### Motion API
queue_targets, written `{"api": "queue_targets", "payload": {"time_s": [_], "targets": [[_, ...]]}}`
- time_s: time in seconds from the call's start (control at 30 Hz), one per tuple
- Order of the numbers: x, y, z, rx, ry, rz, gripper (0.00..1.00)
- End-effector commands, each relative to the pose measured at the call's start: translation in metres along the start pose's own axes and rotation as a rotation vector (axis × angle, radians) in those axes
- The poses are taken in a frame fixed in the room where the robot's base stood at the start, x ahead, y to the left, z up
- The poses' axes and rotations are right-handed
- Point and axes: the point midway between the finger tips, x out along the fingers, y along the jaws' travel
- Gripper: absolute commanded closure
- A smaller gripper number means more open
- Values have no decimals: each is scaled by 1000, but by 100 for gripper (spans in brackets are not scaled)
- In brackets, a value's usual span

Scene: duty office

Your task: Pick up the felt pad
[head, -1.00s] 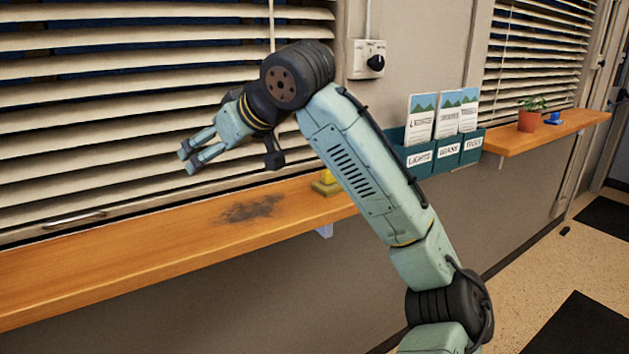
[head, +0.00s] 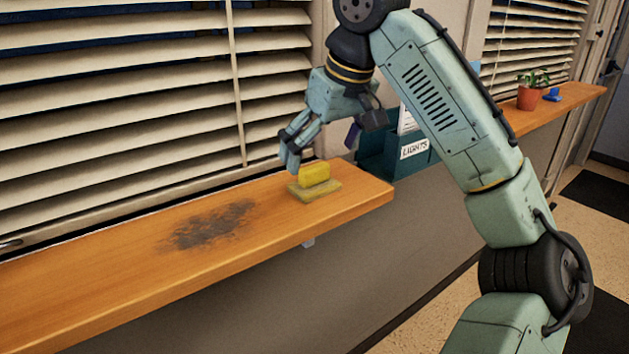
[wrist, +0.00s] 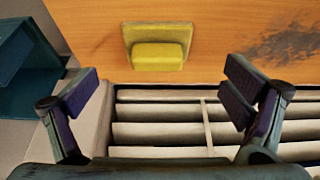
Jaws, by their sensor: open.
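The felt pad (head: 315,190) lies on the orange wooden shelf near its right end. It has a flat olive base and a raised bright yellow block on top. It also shows in the wrist view (wrist: 158,35), at the top middle, beyond my fingers. My gripper (head: 290,158) hangs just above the pad and a little to its left in the head view, pointing down. In the wrist view my gripper (wrist: 155,98) has its two fingers wide apart with nothing between them. The pad appears apart from both fingers.
A dark smudge (head: 212,224) marks the shelf (head: 110,262) left of the pad. Window blinds (head: 120,110) stand close behind the shelf. A teal leaflet holder (head: 385,158) is on the wall past the shelf's right end. A potted plant (head: 530,97) sits on a farther shelf.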

Motion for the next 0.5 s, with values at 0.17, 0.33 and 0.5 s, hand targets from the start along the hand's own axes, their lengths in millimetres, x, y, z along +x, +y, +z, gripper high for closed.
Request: {"api": "queue_targets", "payload": {"time_s": [0.17,0.33,0.5], "targets": [[13,0,0,0,0,0,6],[36,4,3,1,-1,0,6],[56,3,3,2,1,1,6]]}}
